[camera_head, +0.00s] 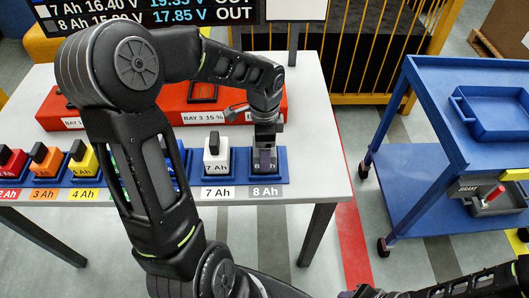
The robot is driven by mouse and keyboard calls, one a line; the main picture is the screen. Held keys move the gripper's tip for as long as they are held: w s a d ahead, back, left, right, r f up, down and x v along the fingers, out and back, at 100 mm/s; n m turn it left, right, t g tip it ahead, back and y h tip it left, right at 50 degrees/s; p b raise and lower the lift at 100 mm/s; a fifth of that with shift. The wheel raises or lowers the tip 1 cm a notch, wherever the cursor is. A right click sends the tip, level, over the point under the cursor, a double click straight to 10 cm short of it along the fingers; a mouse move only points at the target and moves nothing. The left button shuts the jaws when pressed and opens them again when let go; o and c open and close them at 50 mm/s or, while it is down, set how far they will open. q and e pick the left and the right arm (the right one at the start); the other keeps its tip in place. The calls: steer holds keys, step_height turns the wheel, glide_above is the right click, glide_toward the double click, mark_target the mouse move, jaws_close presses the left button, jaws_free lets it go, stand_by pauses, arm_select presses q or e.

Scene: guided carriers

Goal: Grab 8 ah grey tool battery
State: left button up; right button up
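The grey 8 Ah battery (265,160) stands in the blue slot at the right end of the battery row, above the grey "8 Ah" label (267,191). My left gripper (265,145) points down at it from above, and its fingers are at the battery's upper part. The gripper and wrist hide the battery's top, so I cannot tell whether the fingers are shut on it. Of my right arm, dark links show at the bottom right edge; I cannot make out its gripper.
A white 7 Ah battery (216,160) stands just left of the grey one. Yellow (84,160), orange (46,160) and red (11,162) batteries stand further left. A red bay box (203,113) lies behind. A blue cart (424,150) with a tray stands right, past a floor gap.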

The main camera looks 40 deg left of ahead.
arm_select(q)
jaws_close()
stand_by(0.6)
steer(key=shift+r, duration=0.15)
step_height(320, 180, up, 10)
steer(key=shift+f, duration=0.1)
stand_by(0.4)
stand_by(0.5)
